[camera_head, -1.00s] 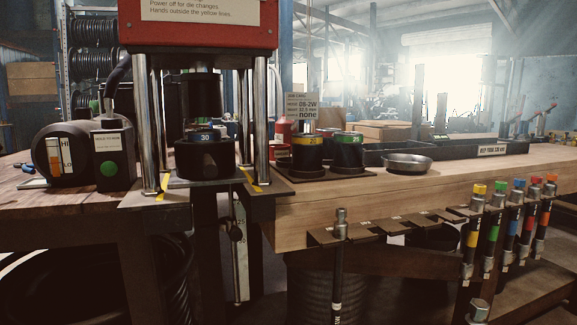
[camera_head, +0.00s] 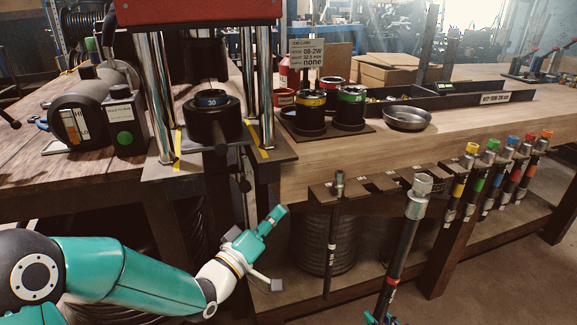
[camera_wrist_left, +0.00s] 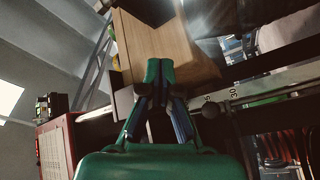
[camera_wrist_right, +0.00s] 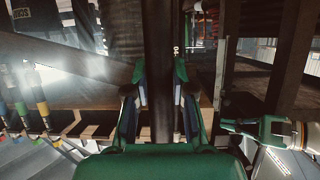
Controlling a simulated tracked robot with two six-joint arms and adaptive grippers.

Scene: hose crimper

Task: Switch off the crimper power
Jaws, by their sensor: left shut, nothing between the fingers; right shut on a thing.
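The crimper has a red head (camera_head: 200,12) on steel posts and a black die marked 30 (camera_head: 212,118). To its left is a dark box with a round green button (camera_head: 124,138), whose small label I cannot read. My left gripper (camera_head: 278,214) is shut and empty, in front of the bench below the crimper; its fingertips show in the left wrist view (camera_wrist_left: 158,70). My right gripper (camera_head: 380,320), at the bottom edge, is shut on a black hose (camera_head: 398,255) with a metal fitting on top. The hose also shows in the right wrist view (camera_wrist_right: 160,60).
A knobbed lever (camera_head: 245,184) and scale hang under the crimper, near my left gripper. Another hose (camera_head: 333,235) hangs from the bench-edge rack; several colour-banded hoses hang at right. Die sets (camera_head: 350,108), a metal bowl (camera_head: 407,118) and a black tray (camera_head: 450,100) stand on the bench.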

